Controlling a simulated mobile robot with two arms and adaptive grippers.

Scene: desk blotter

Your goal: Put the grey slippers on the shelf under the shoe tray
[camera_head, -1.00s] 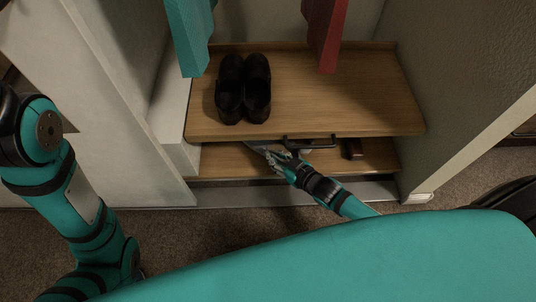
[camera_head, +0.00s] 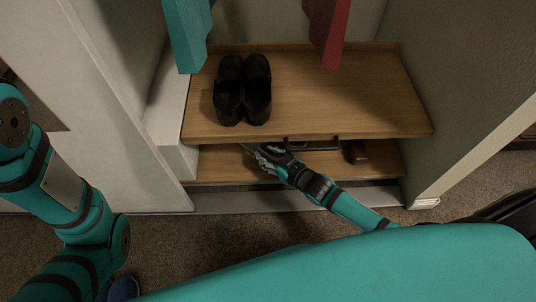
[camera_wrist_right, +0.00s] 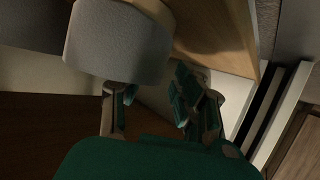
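A grey, rounded thing that looks like a grey slipper (camera_wrist_right: 115,45) is close to my right gripper in the right wrist view, beyond the left finger. My right gripper (camera_wrist_right: 157,98) has its fingers apart, with a gap between them. In the head view the right gripper (camera_head: 264,155) reaches in over the lower shelf (camera_head: 222,165), under the front edge of the shoe tray (camera_head: 330,95). The tray hides much of that shelf, and I cannot make out a second grey slipper. My left gripper is out of view.
Black shoes (camera_head: 243,90) stand on the tray's left part. A black handle (camera_head: 312,146) is at the tray's front edge. A dark brown object (camera_head: 355,152) lies on the lower shelf at right. A dark blue object (camera_head: 123,289) is on the carpet. Teal and red items hang above.

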